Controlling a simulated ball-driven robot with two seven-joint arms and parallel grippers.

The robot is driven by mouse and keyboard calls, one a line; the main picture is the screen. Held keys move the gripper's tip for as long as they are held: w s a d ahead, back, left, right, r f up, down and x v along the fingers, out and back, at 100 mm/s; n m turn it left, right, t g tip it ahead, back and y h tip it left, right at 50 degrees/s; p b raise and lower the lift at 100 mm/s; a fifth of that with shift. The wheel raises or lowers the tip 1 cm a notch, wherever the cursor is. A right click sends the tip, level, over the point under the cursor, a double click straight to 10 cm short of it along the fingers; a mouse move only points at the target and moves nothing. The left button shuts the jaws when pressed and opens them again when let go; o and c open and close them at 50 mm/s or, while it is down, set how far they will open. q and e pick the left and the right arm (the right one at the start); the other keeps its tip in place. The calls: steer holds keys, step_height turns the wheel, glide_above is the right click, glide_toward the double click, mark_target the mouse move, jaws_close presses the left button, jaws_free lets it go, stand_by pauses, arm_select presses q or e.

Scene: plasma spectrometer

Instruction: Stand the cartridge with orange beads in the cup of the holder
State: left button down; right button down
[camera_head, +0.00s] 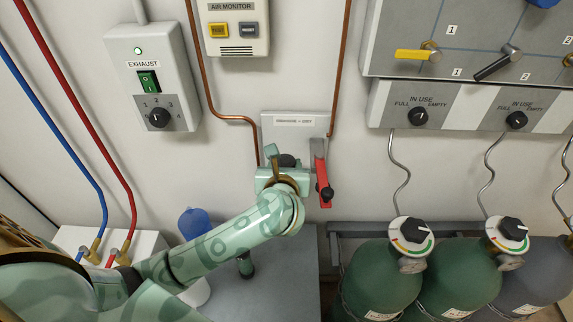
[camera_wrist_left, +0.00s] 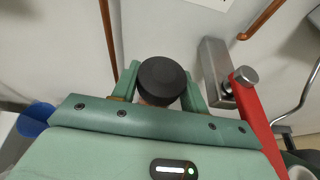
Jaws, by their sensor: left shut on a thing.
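My left gripper (camera_head: 285,160) is shut on a round black-capped piece (camera_wrist_left: 164,80), likely the cartridge, in front of the wall plate with a red lever. In the left wrist view the cap sits between the two green fingers (camera_wrist_left: 163,88). In the head view the dark cap (camera_head: 289,160) shows just past the gripper. My right gripper is not in view.
The red lever (camera_head: 322,175) hangs close to the right of the left gripper; it also shows in the wrist view (camera_wrist_left: 258,120). A blue-topped item (camera_head: 194,223) stands behind my forearm. Green gas cylinders (camera_head: 382,278) stand at right. The grey bench (camera_head: 285,275) has bare room.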

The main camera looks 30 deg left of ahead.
arm_select(q)
steer(key=shift+f, duration=0.25)
steer(key=c, duration=0.7)
jaws_free()
steer(key=shift+f, duration=0.1)
steer(key=p+v, duration=0.7)
steer(key=v, duration=0.9)
steer(key=shift+s+d+p, duration=0.1)
steer(key=shift+s+p, duration=0.15)
steer(key=shift+p, duration=0.15)
